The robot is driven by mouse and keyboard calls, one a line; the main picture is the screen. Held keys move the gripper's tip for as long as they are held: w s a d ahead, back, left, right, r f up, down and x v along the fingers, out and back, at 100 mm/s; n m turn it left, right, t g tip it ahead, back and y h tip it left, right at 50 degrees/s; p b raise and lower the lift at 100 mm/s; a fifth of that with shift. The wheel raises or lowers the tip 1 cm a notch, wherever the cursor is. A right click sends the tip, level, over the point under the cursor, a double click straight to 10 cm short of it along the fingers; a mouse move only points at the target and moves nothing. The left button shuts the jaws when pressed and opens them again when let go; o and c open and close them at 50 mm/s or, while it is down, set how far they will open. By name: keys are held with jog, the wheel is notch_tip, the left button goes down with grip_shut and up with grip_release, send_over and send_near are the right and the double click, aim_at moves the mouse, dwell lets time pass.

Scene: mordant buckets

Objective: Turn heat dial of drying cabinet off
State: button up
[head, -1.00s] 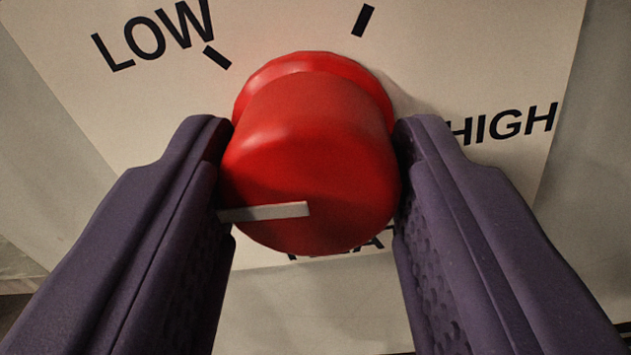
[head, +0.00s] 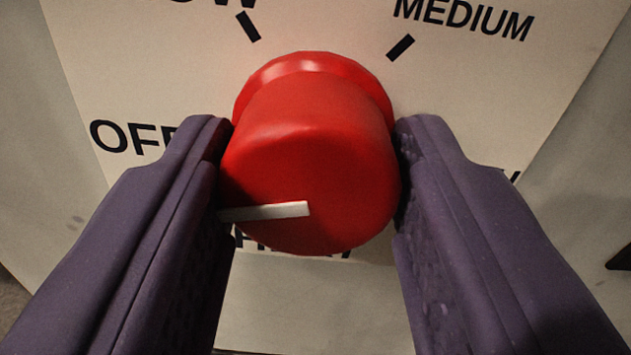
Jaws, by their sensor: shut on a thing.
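The red heat dial (head: 312,150) is a round knob in the middle of the head view, standing out from a pale label plate (head: 320,25). A white pointer line (head: 265,212) on its face runs from the middle to the left edge. It points left, roughly toward the side of the printed OFF (head: 130,137). My gripper (head: 313,150) is shut on the dial, with one purple finger against its left side and one against its right. The OFF tick is not visible; the left finger covers part of that area.
LOW (head: 215,5) is cut off at the top edge. MEDIUM (head: 463,17) stands at upper right. HIGH is almost wholly hidden behind the right finger, and the lettering under the dial is mostly covered. Plain cabinet surface surrounds the plate.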

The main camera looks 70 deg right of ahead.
jog(key=shift+w+r, duration=0.1)
jog(key=o, duration=1)
jog(key=shift+d, duration=0.1)
jog(key=p+v, duration=0.2)
jog(key=v, duration=0.6)
